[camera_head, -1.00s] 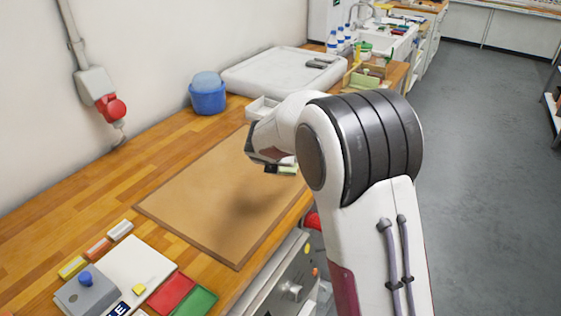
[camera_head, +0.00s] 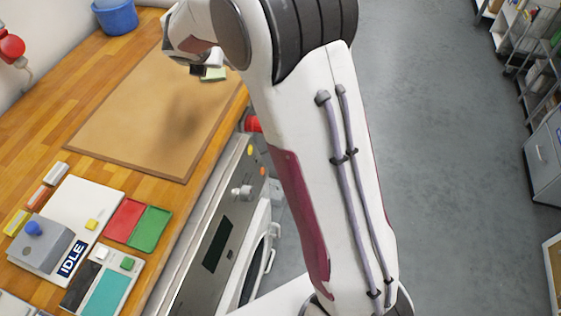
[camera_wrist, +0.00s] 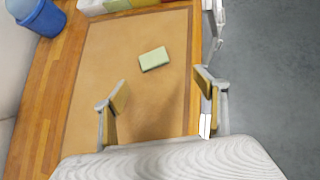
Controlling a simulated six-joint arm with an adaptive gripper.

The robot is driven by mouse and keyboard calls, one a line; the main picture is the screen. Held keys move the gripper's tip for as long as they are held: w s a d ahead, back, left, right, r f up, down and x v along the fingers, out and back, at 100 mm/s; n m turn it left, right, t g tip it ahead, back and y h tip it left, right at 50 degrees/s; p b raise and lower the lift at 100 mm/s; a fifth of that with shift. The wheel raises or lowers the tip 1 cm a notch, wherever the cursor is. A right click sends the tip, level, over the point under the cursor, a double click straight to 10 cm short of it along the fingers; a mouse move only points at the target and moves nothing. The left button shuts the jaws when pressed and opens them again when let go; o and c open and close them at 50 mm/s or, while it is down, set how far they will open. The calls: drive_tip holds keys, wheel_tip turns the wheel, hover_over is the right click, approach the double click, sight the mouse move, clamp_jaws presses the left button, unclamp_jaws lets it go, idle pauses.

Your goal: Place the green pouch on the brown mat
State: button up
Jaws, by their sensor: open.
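The green pouch (camera_wrist: 154,59) is a small pale green block shape. In the wrist view it lies flat on the brown mat (camera_wrist: 100,60), towards the mat's far right part. My gripper (camera_wrist: 161,79) is open and empty, its two fingers apart, with the pouch ahead of the fingertips and not between them. In the head view the pouch (camera_head: 215,74) shows just beside my gripper (camera_head: 200,70), partly hidden by it. The mat (camera_head: 145,115) lies on the wooden counter, its far end partly behind my arm.
A blue bucket (camera_head: 116,17) stands behind the mat. A white board with a grey box (camera_head: 45,245), red tray (camera_head: 125,221) and green tray (camera_head: 150,228) lies at the near left. The counter's right edge drops to a machine front (camera_head: 215,240). Most of the mat is bare.

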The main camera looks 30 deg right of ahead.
drive_tip(key=s+d+r+m+g, duration=0.1)
drive_tip(key=s+r+m, duration=0.2)
drive_tip(key=s+m, duration=0.3)
drive_tip(key=s+d+r+m, duration=0.1)
drive_tip(key=s+r+m, duration=0.25)
drive_tip(key=s, duration=0.45)
drive_tip(key=s+d+r+m+g, duration=0.1)
drive_tip(key=s+d+r+m, duration=0.15)
drive_tip(key=s+m, duration=0.35)
drive_tip(key=s+a+f+m+y, duration=0.1)
drive_tip(key=s+a+m, duration=0.2)
drive_tip(key=s+m, duration=0.4)
drive_tip(key=s+a+f+m+y, duration=0.1)
drive_tip(key=s+m, duration=0.6)
drive_tip(key=s, duration=0.9)
drive_tip(key=shift+s+a+g+y, duration=0.3)
drive_tip(key=shift+a+y, duration=0.5)
drive_tip(key=shift+a, duration=0.45)
drive_tip(key=shift+f, duration=0.1)
